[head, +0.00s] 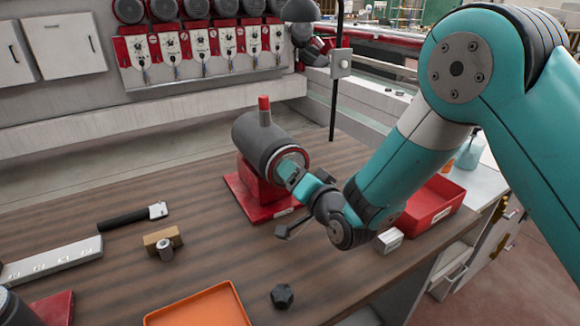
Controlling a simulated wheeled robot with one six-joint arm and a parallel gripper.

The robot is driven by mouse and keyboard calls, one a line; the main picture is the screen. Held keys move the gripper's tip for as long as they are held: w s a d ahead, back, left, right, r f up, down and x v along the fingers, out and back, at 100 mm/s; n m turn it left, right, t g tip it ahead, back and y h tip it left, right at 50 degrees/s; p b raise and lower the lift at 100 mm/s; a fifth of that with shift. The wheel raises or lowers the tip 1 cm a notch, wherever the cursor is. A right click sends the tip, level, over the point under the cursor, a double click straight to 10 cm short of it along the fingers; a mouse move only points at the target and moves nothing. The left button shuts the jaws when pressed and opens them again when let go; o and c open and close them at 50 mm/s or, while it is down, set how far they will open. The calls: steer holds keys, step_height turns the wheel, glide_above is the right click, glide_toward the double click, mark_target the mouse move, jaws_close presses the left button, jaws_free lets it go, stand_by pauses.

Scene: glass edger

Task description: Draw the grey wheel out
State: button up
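A dark grey cylindrical housing (262,133) with a red-capped stub on top sits on a red base (240,197) on the wooden bench. Its round open end, with a pale rim, faces right and toward me. No separate grey wheel can be made out clearly; the inside of the housing is mostly hidden. My gripper (290,171) is at this open end, with its tip at or inside the mouth. My wrist and the housing's rim hide the fingers, so I cannot tell whether they hold anything.
An orange tray (200,309) and a black knob (282,296) lie at the front. A black-handled tool (125,218), a wooden block (156,239) and a pale numbered bar (50,262) lie left. A red bin (446,191) and small white box (389,241) stand right. A dark pole (334,105) rises behind.

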steer(key=c, duration=1)
steer(key=shift+o, duration=0.2)
steer(key=shift+s+d+b, duration=0.35)
steer(key=shift+s+b, duration=0.15)
steer(key=shift+b, duration=0.35)
steer(key=b+v, duration=0.8)
steer(key=shift+s+b, duration=0.15)
steer(key=shift+b, duration=0.25)
steer(key=shift+d, duration=0.1)
stand_by(0.3)
steer(key=b+v, duration=1)
steer(key=b, duration=0.4)
steer(key=shift+b, duration=0.4)
